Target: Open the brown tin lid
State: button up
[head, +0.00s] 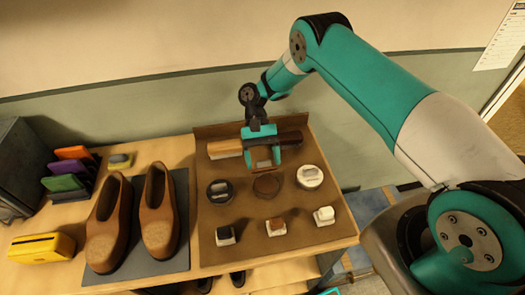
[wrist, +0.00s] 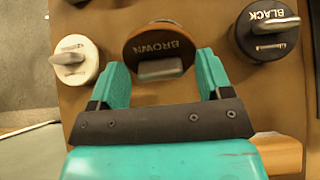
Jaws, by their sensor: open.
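The brown tin (head: 266,186) sits in the middle of a row of three round tins on the brown board. In the wrist view the brown tin (wrist: 150,40) shows its lid, marked BROWN upside down, with a grey raised tab on the near side. My gripper (head: 263,160) is over the board, behind the brown tin in the head view. In the wrist view my gripper (wrist: 163,68) is open, its teal fingers apart to either side of the tab. Nothing is between the fingers that I can see touching them. The lid looks closed.
The black tin (head: 220,191) and a white-lidded tin (head: 310,177) flank the brown one. Several small blocks (head: 276,227) stand in front, long brushes (head: 226,148) behind. Brown shoes (head: 158,215) stand on a grey mat at left, beside a yellow box (head: 42,248).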

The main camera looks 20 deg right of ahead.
notch_tip(320, 180, up, 6)
notch_tip(320, 180, up, 14)
jog(key=p, duration=1.2)
jog(key=shift+c, duration=0.2)
